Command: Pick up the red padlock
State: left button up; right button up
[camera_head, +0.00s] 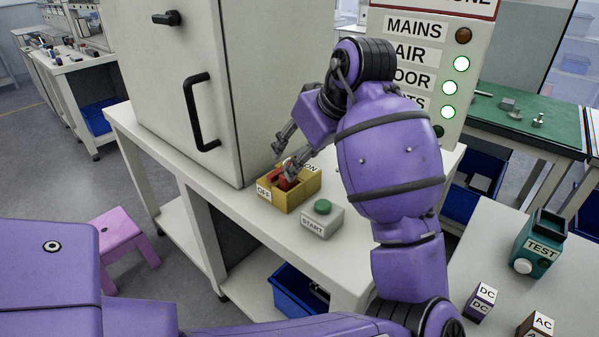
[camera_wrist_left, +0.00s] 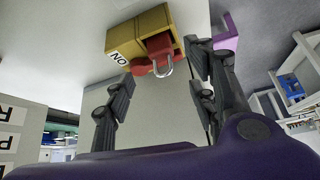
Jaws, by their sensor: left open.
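The red padlock (camera_wrist_left: 159,44) sits at the yellow switch box (camera_head: 296,199), with its grey shackle facing the camera in the left wrist view. In the head view the red parts (camera_head: 285,182) at the box are partly hidden by my gripper, and I cannot separate padlock from switch handle there. In the left wrist view a red handle (camera_wrist_left: 140,68) shows beside the padlock, and the yellow box (camera_wrist_left: 125,35) carries an ON label. My left gripper (camera_head: 281,161) is open just above the box. Its fingers (camera_wrist_left: 160,72) stand either side of the padlock, apparently empty. My right gripper is not in view.
A grey START box (camera_head: 322,219) with a green button stands close beside the yellow box on the white bench (camera_head: 268,227). A tall cabinet (camera_head: 185,80) with a black handle rises behind at left. An indicator panel (camera_head: 425,60) stands behind my arm.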

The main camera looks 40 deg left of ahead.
pick_arm(q)
jog(key=b+x, duration=0.1)
jog(key=x, duration=0.6)
jog(key=shift+s, duration=0.1)
jog(key=shift+f, duration=0.1)
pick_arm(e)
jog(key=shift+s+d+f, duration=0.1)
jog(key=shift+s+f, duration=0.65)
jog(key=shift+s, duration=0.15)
pick_arm(q)
jog(key=c, duration=1.2)
